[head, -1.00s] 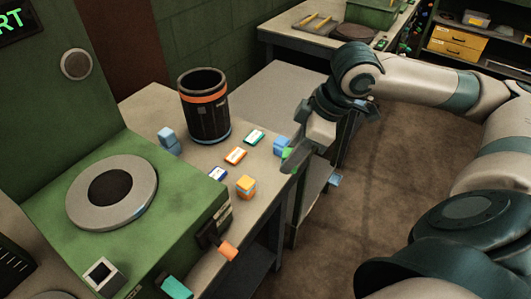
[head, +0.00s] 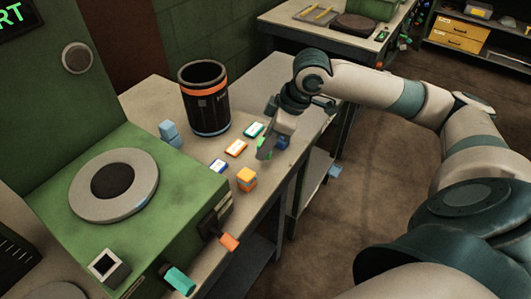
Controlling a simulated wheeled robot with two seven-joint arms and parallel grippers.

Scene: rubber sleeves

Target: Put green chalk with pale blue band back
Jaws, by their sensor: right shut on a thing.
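My right gripper (head: 266,147) is above the near edge of the table, by the cards. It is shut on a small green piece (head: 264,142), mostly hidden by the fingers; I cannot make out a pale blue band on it. A green card (head: 254,131) with a white middle lies just left of the gripper. An orange card (head: 236,148) and a blue card (head: 218,167) lie in a row with it. A blue block (head: 284,143) stands just right of the gripper. An orange and yellow block (head: 246,181) stands nearer me. A pale blue block (head: 168,130) stands at the left. My left gripper is out of view.
A black bin (head: 207,115) with an orange band stands behind the cards. A green machine (head: 160,238) with a grey disc fills the left, with orange (head: 229,242) and teal (head: 179,281) parts at its front. A small pale blue thing (head: 335,171) shows lower, right of the table.

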